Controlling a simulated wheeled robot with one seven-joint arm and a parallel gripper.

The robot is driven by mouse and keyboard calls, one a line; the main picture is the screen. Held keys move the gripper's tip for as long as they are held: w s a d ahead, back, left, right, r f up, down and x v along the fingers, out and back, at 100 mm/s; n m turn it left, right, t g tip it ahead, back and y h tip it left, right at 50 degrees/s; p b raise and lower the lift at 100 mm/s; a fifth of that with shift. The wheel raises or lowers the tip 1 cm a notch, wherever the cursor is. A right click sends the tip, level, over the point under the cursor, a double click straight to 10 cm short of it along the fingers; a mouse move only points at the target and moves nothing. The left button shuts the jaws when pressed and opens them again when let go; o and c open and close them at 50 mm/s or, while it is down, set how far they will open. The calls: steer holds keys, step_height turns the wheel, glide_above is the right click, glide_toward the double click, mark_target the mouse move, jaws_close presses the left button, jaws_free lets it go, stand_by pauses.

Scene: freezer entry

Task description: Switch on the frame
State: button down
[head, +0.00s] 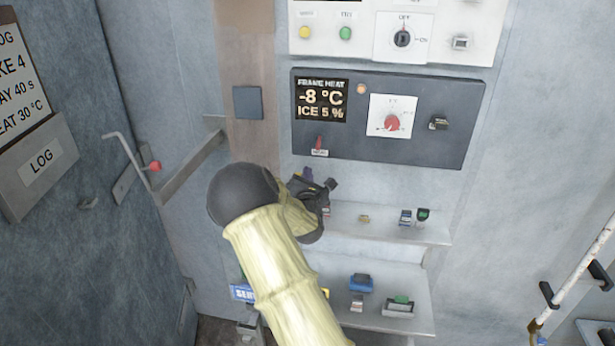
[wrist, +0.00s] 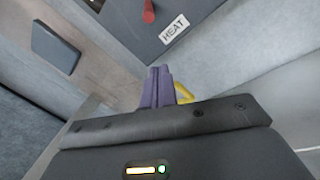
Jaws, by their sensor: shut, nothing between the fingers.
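The dark frame heat panel (head: 440,95) is on the back wall, with a lit display (head: 322,100) reading FRAME HEAT, -8 °C, ICE 5 %. A small red switch lever (head: 319,142) is at its lower left, above a small label; in the wrist view the red lever (wrist: 149,12) stands beside a label reading HEAT (wrist: 174,29). A red dial (head: 392,122) sits on a white plate to the right. My gripper (head: 308,174) is just below the panel, under the lever and apart from it. Its purple fingers (wrist: 157,88) are together and empty.
A shelf (head: 345,220) with small items is right behind my gripper, and a lower shelf (head: 425,318) is below it. A white control panel (head: 470,30) is above. A handle bar (head: 130,155) and door (head: 70,250) are at left.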

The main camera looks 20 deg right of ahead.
mark_target(319, 142)
steer(key=p+x, duration=0.1)
steer(key=x, duration=0.4)
steer(key=shift+w+d+r+p, duration=0.1)
steer(key=shift+w+p, duration=0.05)
steer(key=shift+p, duration=0.25)
steer(key=s+r+p, duration=0.1)
steer(key=s+d+r+p, duration=0.1)
steer(key=r, duration=0.1)
steer(key=shift+d, duration=0.15)
